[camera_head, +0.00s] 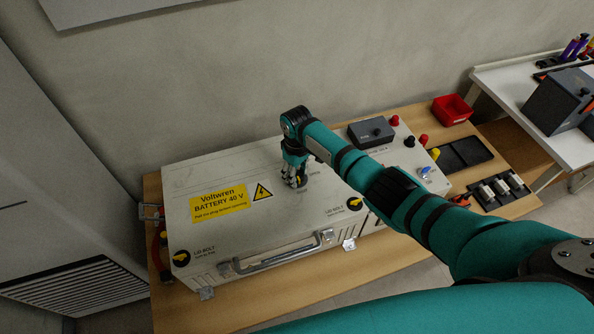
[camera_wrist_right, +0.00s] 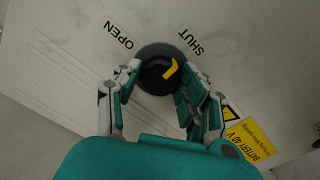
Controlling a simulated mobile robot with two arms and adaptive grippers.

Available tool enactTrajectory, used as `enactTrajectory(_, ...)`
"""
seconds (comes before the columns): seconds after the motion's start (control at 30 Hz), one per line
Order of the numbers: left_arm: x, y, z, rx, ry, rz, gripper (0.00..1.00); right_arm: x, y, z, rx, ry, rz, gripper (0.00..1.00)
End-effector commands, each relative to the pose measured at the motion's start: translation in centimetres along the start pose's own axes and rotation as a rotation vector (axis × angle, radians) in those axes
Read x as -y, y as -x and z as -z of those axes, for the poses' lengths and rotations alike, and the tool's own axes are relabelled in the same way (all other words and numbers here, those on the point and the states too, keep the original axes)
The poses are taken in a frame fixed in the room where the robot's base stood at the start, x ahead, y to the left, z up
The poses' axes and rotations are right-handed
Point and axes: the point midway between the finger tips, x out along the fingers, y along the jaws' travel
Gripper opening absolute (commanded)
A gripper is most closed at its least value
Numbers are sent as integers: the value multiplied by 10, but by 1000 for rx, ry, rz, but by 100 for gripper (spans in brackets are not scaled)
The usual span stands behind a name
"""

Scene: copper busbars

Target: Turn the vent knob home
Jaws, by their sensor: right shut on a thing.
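The vent knob (camera_wrist_right: 153,80) is a round black knob with a yellow pointer mark, on the pale lid of the battery case (camera_head: 290,220). In the right wrist view it lies between the OPEN label (camera_wrist_right: 120,35) and the SHUT label (camera_wrist_right: 192,41); its yellow mark slants up and right, toward the SHUT side. My right gripper (camera_wrist_right: 155,88) is shut on the knob, with a finger on each side of it. In the head view this gripper (camera_head: 297,182) points down at the lid and hides most of the knob. My left gripper is not in view.
A wall stands behind.

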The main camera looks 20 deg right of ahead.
Motion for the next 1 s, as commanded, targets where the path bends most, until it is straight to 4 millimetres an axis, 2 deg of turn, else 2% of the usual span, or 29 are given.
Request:
enactTrajectory(0.57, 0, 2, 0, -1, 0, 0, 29, 0, 1, 1, -4, -33, -1, 9)
enactTrajectory(0.6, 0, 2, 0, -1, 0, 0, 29, -1, 1, 1, -4, -33, -1, 45)
enactTrajectory(0.7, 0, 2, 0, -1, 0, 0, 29, 0, 1, 1, -3, -33, -1, 58)
enactTrajectory(0.77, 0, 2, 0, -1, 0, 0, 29, 0, 1, 1, -3, -33, -1, 65)
enactTrajectory(1.0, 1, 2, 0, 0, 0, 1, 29, 0, 1, 0, -2, -32, -1, 65)
